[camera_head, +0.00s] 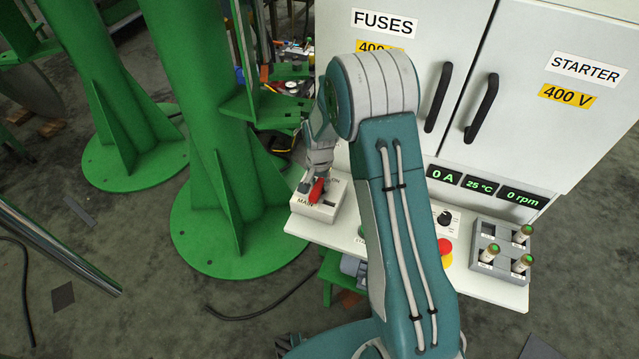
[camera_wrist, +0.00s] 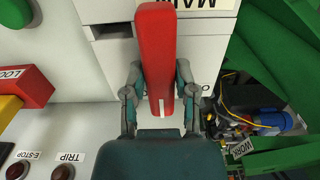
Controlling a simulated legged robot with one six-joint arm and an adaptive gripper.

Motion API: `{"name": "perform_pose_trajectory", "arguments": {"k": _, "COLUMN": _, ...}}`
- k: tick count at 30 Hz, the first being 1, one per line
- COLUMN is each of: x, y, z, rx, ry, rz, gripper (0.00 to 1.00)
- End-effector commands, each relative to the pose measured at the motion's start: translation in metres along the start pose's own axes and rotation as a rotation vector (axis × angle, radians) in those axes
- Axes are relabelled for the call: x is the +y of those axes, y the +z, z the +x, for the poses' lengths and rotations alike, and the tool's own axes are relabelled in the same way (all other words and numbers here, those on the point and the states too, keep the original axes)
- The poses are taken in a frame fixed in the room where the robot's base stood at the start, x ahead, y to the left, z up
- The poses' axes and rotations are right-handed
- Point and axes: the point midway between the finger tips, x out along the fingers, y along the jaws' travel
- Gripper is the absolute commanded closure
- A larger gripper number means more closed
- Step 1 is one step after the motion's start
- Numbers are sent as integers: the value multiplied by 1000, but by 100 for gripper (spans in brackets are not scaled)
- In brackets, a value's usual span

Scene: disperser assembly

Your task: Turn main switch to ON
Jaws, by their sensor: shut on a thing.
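The main switch is a white box (camera_head: 300,209) with a red lever (camera_head: 317,191), on the left end of the white control panel. Its MAIN label is on the front and part of an ON marking shows near the lever. In the wrist view the red lever (camera_wrist: 156,50) stands up the middle, and the box's MAIN label (camera_wrist: 208,4) is upside down at the top edge. My gripper (camera_wrist: 160,100) has one finger on each side of the lever and is shut on it. In the head view my gripper (camera_head: 313,180) is small and partly hides the switch.
A grey cabinet (camera_head: 440,35) marked FUSES and STARTER stands behind the panel, with displays (camera_head: 485,185) reading 0 A, 25 °C and 0 rpm. A red button (camera_head: 446,250) and a grey holder (camera_head: 485,243) with fuses are to the right. Green columns (camera_head: 205,120) stand close on the left.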

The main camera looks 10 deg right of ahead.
Motion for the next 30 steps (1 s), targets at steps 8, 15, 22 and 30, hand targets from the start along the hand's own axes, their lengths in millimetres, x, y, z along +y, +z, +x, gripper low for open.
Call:
{"name": "perform_pose_trajectory", "arguments": {"k": 8, "x": -3, "y": -3, "z": -2, "rx": 10, "ry": -8, "rz": 16, "gripper": 100}}
{"name": "perform_pose_trajectory", "arguments": {"k": 15, "x": -3, "y": -3, "z": -2, "rx": 11, "ry": -9, "rz": 16, "gripper": 58}}
{"name": "perform_pose_trajectory", "arguments": {"k": 22, "x": -2, "y": -2, "z": -1, "rx": 7, "ry": -5, "rz": 15, "gripper": 29}}
{"name": "perform_pose_trajectory", "arguments": {"k": 30, "x": -1, "y": -1, "z": -5, "rx": 5, "ry": -4, "rz": 15, "gripper": 29}}
